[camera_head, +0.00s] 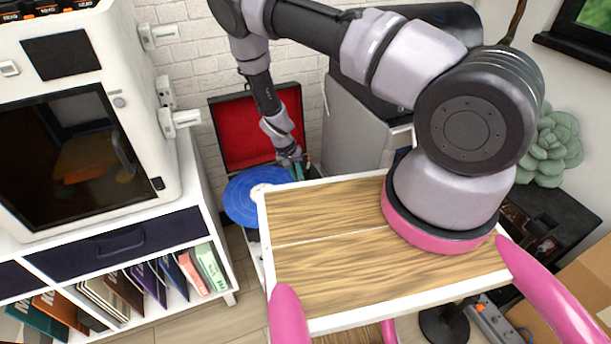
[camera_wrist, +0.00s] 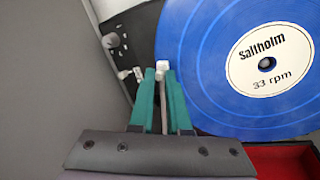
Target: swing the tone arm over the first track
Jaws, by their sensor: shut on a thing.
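The turntable's blue record (camera_head: 238,200) lies left of my gripper (camera_head: 300,170) in the head view. In the wrist view the record (camera_wrist: 215,85) has a white label (camera_wrist: 262,58) reading "Saltholm 33 rpm". The teal fingers of my gripper (camera_wrist: 161,78) are shut on the thin grey tone arm (camera_wrist: 165,118), which runs between them. Its white tip (camera_wrist: 162,66) shows just past the fingertips, at the record's outer edge, well away from the label. I cannot tell the tip's height above the record. In the head view the tone arm is too small to make out.
The turntable's red-lined lid (camera_head: 257,128) stands open behind the record. A grey cabinet (camera_head: 362,130) is close on the right, and a white shelf unit (camera_head: 212,240) with record sleeves on the left. My wooden deck (camera_head: 330,240) covers part of the turntable's front.

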